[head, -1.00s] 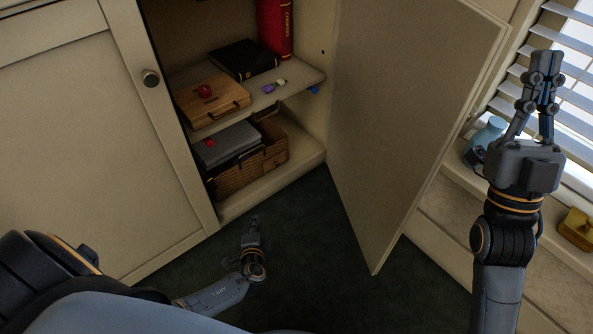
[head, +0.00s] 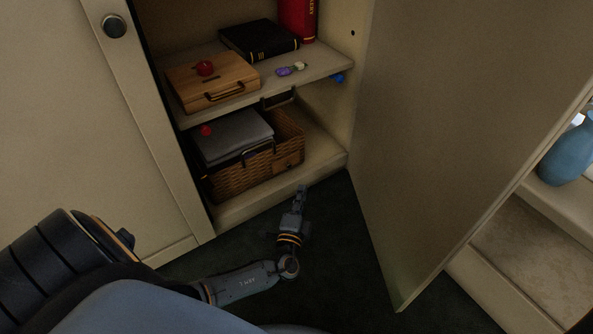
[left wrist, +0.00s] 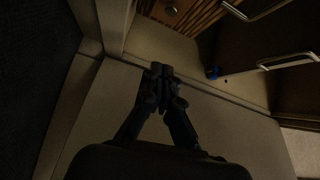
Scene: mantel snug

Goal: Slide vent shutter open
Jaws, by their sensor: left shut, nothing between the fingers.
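I cannot make out a vent shutter for certain. A small blue piece (head: 337,78) shows just below the right end of the cabinet shelf; a blue piece (left wrist: 212,72) also shows in the left wrist view. A dark handle-like part (head: 278,98) is above the basket's back edge, partly hidden in shadow. My left gripper (head: 301,190) is low in front of the cabinet opening, by the bottom board's front edge and right of the basket. Its fingers (left wrist: 160,71) are together and empty in the left wrist view. My right gripper is out of view.
A wicker basket (head: 239,175) holds grey items on the cabinet floor. The open door (head: 450,110) stands to the right. A blue vase (head: 567,155) is at far right.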

